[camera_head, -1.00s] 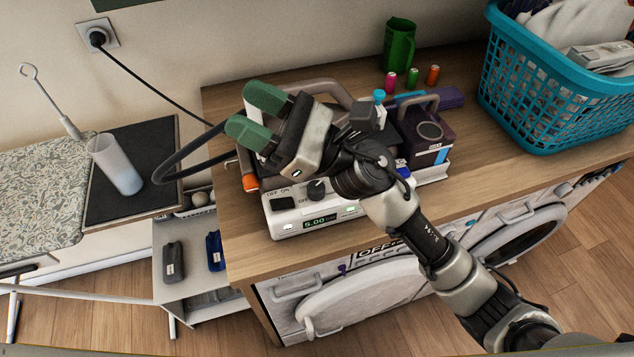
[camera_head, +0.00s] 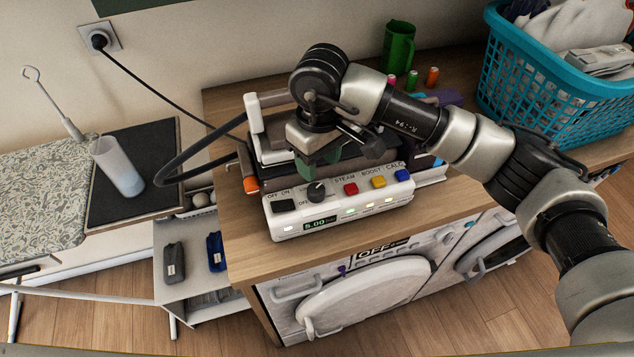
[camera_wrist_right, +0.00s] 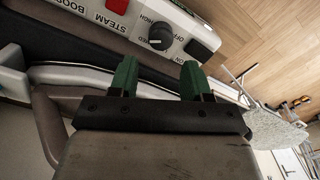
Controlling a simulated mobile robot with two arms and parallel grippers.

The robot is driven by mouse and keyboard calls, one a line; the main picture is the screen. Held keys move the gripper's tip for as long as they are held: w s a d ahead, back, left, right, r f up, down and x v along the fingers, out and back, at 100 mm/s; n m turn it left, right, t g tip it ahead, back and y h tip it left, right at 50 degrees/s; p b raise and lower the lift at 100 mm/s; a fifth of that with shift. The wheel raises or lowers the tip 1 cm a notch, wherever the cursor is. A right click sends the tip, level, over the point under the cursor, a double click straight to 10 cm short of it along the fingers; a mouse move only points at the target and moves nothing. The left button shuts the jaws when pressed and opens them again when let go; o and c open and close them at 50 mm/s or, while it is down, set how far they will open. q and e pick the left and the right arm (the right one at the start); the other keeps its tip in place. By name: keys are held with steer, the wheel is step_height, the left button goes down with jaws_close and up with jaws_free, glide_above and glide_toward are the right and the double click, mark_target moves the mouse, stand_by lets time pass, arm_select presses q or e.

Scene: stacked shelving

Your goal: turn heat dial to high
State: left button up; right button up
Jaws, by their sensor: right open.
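The heat dial is a dark round knob (camera_head: 316,191) on the white front panel of the steam station (camera_head: 340,218), between the black on/off switch (camera_head: 284,205) and the red button (camera_head: 351,188). In the right wrist view the dial (camera_wrist_right: 161,36) lies beyond the fingertips, with lettering around it partly readable. My right gripper (camera_head: 318,170) points down just behind the panel, its green fingers near the dial. In the right wrist view its fingers (camera_wrist_right: 158,72) are apart and empty, and the dial sits ahead of the gap, not between them. My left gripper is not in view.
A yellow button (camera_head: 378,181) and a blue button (camera_head: 403,175) are further right on the panel. A black hose (camera_head: 180,165) runs off left. The counter front edge is clear.

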mark_target(316, 189)
step_height(316, 189, down, 8)
steer(key=shift+s+a+r+p, duration=0.1)
steer(key=shift+a+p, duration=0.05)
steer(key=shift+p, duration=0.85)
steer(key=shift+c, duration=0.3)
steer(key=c, duration=0.6)
steer(key=shift+m+b, duration=0.4)
steer(key=shift+b, duration=0.5)
steer(key=m+b, duration=0.2)
steer(key=b, duration=0.1)
steer(key=m+b, duration=0.2)
steer(key=b, duration=0.1)
steer(key=m+b, duration=0.2)
steer(key=b, duration=0.1)
steer(key=shift+f, duration=0.25)
steer(key=shift+r+m+b, duration=0.2)
steer(key=shift+m+b, duration=0.8)
steer(key=shift+b, duration=0.05)
steer(key=shift+r+m, duration=0.1)
steer(key=shift+m, duration=0.2)
